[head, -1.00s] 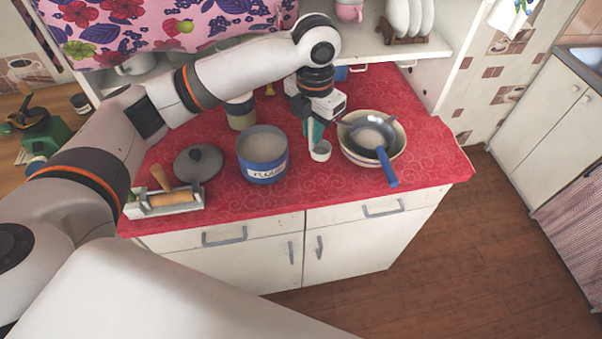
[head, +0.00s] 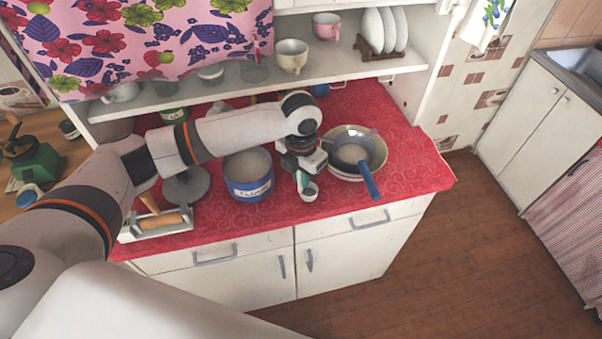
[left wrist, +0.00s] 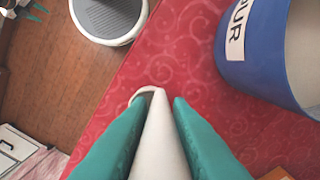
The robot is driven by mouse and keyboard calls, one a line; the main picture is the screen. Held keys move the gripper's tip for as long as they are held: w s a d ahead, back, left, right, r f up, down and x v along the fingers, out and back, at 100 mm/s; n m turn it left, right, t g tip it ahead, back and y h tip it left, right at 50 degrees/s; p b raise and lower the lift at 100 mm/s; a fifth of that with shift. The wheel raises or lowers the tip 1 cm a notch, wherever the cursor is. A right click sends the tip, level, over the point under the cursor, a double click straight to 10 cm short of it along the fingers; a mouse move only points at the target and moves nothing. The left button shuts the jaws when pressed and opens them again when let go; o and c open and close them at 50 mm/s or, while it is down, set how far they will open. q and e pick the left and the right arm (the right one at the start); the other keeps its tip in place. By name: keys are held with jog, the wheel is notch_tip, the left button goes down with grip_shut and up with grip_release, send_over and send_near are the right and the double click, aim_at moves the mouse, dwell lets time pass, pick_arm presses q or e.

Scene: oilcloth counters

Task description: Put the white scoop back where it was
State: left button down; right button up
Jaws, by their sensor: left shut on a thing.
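My left gripper (head: 304,184) has teal fingers and is shut on the white scoop (head: 310,193). In the head view the scoop's small cup is at the fingertips, between the blue flour pot (head: 249,188) and the bowl, near the counter's front. In the left wrist view the scoop's pale handle (left wrist: 158,135) runs between the two fingers. The flour pot is open, with pale contents; it also shows in the left wrist view (left wrist: 262,60), apart from the fingers. I cannot tell how high the scoop is above the cloth. My right gripper is not in view.
A pale bowl (head: 345,178) holds a strainer with a blue handle (head: 369,181) pointing frontward. A grey lid (head: 188,187) and a rolling pin (head: 163,221) on a stand are at the left. The red counter (head: 415,170) is clear at its right end. A shelf is behind.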

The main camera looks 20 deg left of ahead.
pick_arm(q)
jog(key=c, duration=1.4)
grip_release()
jog(key=shift+f, duration=0.1)
jog(key=shift+o, duration=0.4)
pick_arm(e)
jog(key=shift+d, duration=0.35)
pick_arm(q)
notch_tip(320, 180, up, 11)
jog(key=b, duration=0.3)
jog(key=shift+r, duration=0.7)
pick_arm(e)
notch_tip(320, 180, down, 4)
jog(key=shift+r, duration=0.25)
